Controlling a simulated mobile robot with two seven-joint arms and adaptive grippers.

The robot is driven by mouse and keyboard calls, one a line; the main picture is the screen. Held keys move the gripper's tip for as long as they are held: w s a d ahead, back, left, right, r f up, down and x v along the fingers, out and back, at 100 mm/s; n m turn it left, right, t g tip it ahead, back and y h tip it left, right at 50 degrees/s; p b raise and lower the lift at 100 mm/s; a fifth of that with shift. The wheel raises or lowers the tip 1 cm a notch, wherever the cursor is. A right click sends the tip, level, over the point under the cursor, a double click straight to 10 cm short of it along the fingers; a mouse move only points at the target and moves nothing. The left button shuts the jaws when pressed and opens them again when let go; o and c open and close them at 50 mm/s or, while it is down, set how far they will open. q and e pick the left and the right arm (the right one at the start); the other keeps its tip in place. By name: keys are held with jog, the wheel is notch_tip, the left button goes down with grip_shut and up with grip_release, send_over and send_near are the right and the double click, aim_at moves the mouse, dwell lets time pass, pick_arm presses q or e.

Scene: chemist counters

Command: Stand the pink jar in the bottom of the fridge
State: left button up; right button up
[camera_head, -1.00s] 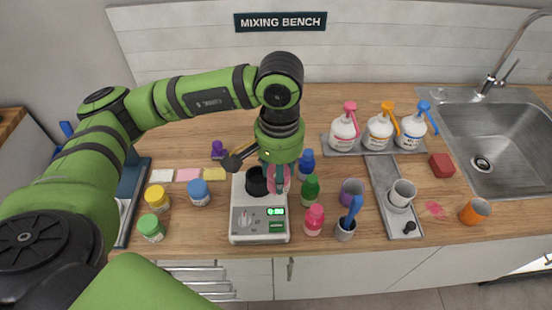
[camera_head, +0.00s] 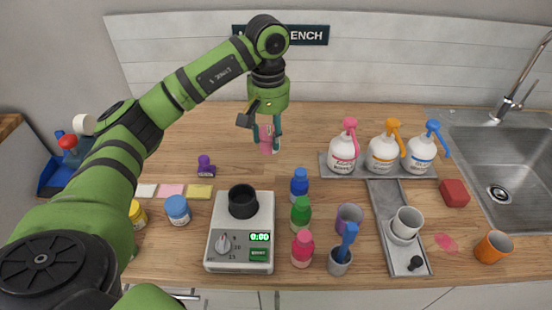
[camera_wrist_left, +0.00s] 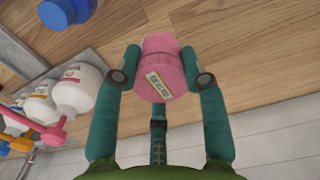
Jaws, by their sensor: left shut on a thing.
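The pink jar (camera_head: 265,138) is held by my left gripper (camera_head: 267,140), above the back part of the wooden counter. In the left wrist view the pink jar (camera_wrist_left: 160,68) sits between the green fingers, with a small pale label facing the camera. The fingers touch it on both sides. In the head view the gripper hides part of the jar. The fridge is not seen in these frames. My right gripper is not in view.
A scale (camera_head: 240,237) with a black cup (camera_head: 243,201) stands below the gripper. Coloured bottles, including a green one (camera_head: 301,214), stand right of it. Pump bottles stand on a grey tray (camera_head: 380,166) at the back right.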

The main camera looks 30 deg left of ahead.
aim_at(267, 148)
pick_arm(q)
jog(key=f, duration=0.2)
jog(key=s+f+p, duration=0.1)
jog(key=f, duration=0.1)
notch_tip(267, 148, down, 4)
jog(key=shift+w+r+p, duration=0.1)
jog(key=shift+w+p, duration=0.05)
jog(key=shift+p, duration=0.35)
jog(key=shift+f, duration=0.3)
jog(key=o, duration=0.9)
jog(key=shift+f, duration=0.1)
jog(key=shift+c, duration=0.2)
jog(key=o, duration=0.4)
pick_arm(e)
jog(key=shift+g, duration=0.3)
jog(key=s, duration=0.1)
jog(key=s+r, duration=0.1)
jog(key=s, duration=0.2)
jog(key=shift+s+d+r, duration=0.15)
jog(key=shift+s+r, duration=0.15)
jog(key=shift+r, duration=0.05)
